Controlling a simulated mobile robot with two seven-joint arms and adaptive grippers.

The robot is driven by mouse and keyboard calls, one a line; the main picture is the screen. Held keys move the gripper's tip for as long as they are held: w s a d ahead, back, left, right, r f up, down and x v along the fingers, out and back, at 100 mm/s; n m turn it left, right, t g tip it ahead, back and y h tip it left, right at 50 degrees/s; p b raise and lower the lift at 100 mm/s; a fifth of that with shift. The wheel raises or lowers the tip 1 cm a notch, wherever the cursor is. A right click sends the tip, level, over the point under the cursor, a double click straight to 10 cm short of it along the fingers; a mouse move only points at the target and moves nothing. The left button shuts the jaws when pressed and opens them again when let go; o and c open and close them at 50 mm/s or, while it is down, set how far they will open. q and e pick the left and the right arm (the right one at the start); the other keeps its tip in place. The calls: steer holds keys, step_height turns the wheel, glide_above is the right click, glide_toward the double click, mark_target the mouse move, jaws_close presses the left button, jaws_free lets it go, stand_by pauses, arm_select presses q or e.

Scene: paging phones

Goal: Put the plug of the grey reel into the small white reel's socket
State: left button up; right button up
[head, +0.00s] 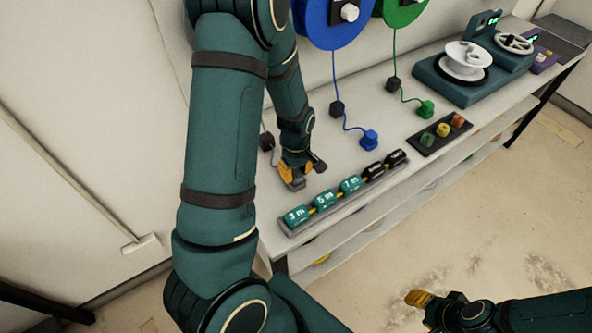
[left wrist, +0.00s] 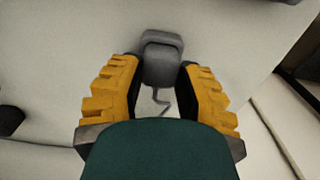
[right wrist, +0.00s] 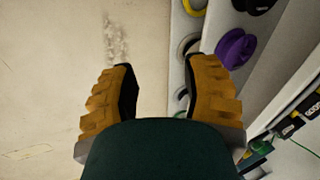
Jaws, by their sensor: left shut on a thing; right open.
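My left gripper (head: 297,179) is low over the left end of the bench. In the left wrist view it is shut on a grey plug (left wrist: 161,58), with a thin grey cord below it. The grey reel is not visible; my left arm covers part of the wall. A white reel (head: 468,58) sits on a dark teal machine at the bench's far right, well away from my left gripper. I cannot make out a socket on it. My right gripper (head: 418,298) is open and empty over the floor, in front of the bench.
Blue (head: 369,140) and green (head: 426,109) plugs hang on cords from the wall reels onto the bench. A rail of labelled cylinders (head: 323,199) runs along the front edge. A button box (head: 441,130) stands right of it. The lower shelf holds a purple reel (right wrist: 234,47).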

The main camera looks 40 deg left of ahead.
arm_select(q)
steer(key=shift+r+p, duration=0.55)
jaws_close()
step_height(320, 180, up, 5)
steer(key=p, duration=0.4)
step_height(320, 180, up, 8)
steer(key=p, duration=0.8)
step_height(320, 180, up, 9)
steer(key=p, duration=0.2)
glide_above(296, 174)
arm_select(e)
step_height(296, 174, up, 16)
steer(key=w, duration=0.1)
steer(key=shift+w+d+f+t, duration=0.15)
steer(key=shift+w+d+t, duration=0.15)
steer(key=shift+d, duration=0.05)
arm_select(q)
steer(key=shift+f, duration=0.15)
stand_by(0.4)
